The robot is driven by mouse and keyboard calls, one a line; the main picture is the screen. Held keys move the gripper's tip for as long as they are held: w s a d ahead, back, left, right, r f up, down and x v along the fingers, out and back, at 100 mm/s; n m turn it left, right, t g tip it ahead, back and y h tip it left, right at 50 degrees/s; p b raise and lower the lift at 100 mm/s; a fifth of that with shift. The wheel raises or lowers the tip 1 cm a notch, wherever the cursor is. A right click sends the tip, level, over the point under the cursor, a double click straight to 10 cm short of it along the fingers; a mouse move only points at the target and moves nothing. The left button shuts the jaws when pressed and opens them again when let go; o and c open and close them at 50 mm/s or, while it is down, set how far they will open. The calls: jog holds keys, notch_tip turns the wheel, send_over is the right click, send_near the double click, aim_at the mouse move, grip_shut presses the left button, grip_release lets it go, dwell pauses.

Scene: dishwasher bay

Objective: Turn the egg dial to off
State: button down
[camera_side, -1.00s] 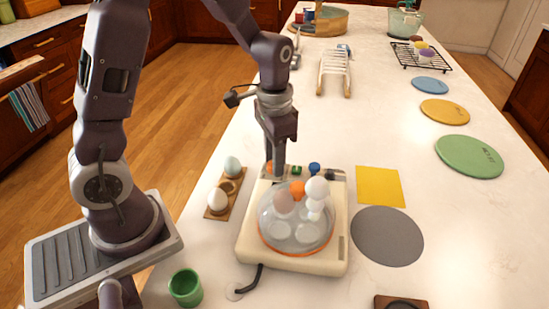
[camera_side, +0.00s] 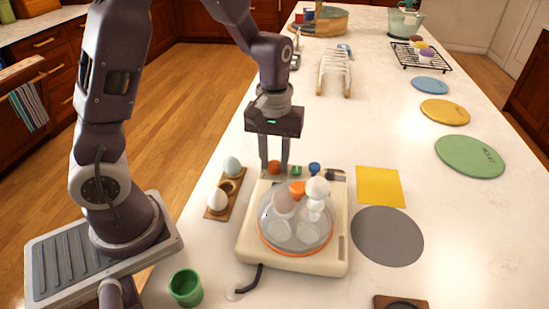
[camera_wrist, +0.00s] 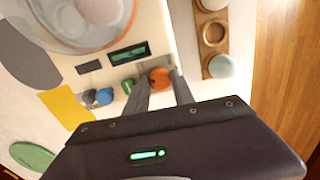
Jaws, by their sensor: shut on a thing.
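The cream egg cooker (camera_side: 245,255) stands on the white counter with a clear round tray or lid holding several eggs. Along its back edge are an orange dial (camera_side: 275,166), a small green knob (camera_side: 297,170) and a blue knob (camera_side: 314,168). My gripper (camera_side: 275,172) points down at the back left of the cooker, one finger on each side of the orange dial. In the wrist view my gripper (camera_wrist: 160,74) is shut on the orange dial (camera_wrist: 160,79); the green knob (camera_wrist: 128,86) and blue knob (camera_wrist: 103,97) are beside it. I cannot read any dial mark.
A wooden egg holder (camera_side: 225,196) with pale eggs stands close to the left of the cooker. A green cup (camera_side: 186,288) is at the front left. A yellow square (camera_side: 380,186) and a grey disc (camera_side: 387,236) lie to the right. A white rack (camera_side: 335,72) stands behind.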

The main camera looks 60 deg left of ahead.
jog(key=n, duration=0.4)
jog(key=shift+n, duration=0.7)
